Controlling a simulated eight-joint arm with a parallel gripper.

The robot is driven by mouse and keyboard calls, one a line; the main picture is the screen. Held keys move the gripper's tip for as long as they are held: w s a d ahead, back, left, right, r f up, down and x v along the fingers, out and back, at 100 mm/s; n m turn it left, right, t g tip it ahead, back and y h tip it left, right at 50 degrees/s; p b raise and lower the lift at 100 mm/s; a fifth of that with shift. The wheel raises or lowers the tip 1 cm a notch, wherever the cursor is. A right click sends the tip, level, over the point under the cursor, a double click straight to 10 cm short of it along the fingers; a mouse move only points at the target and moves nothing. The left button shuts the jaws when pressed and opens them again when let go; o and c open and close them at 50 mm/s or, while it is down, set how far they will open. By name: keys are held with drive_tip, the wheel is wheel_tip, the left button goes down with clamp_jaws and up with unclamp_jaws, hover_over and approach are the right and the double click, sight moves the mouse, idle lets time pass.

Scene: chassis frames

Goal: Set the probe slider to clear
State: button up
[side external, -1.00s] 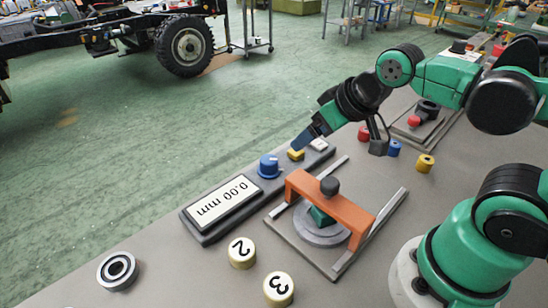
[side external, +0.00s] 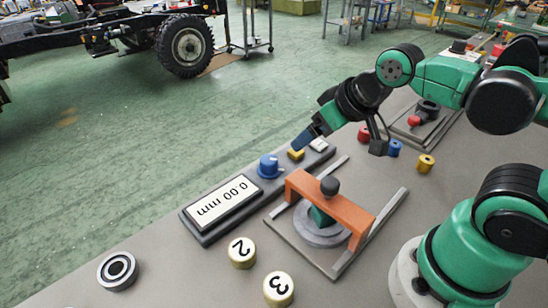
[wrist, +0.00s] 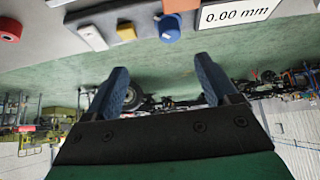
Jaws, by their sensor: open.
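An orange bridge (side external: 352,212) with a black knob (side external: 329,185) spans two pale rails on a grey plate; I take it as the probe slider. A green part (side external: 321,216) shows under it, over a grey disc (side external: 318,236). No "clear" marking is readable. My gripper (side external: 304,141) is above the far end of the readout box, beyond the bridge and apart from it. In the wrist view my gripper (wrist: 166,82) has its two blue fingers spread with nothing between them.
The dark box carries a 0.00 mm display (side external: 223,202), blue knob (side external: 268,166), yellow button (side external: 296,154) and white part (side external: 318,145). Discs marked 2 (side external: 241,252) and 3 (side external: 278,288) and a bearing (side external: 117,271) lie nearer. Small coloured cylinders stand beyond the plate.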

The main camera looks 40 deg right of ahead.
sight(331, 181)
idle(0.3)
drive_tip(key=shift+c, duration=0.8)
drive_tip(key=s+a+n+g, duration=0.1)
drive_tip(key=g, duration=0.1)
drive_tip(key=s+a+r+n+g, duration=0.1)
drive_tip(key=s+g, duration=0.1)
drive_tip(key=s+a+n+g, duration=0.1)
drive_tip(key=s+g, duration=0.1)
drive_tip(key=g, duration=0.1)
drive_tip(key=shift+s+r, duration=0.2)
drive_tip(key=shift+s+f, duration=0.1)
drive_tip(key=shift+f, duration=2.6)
clamp_jaws()
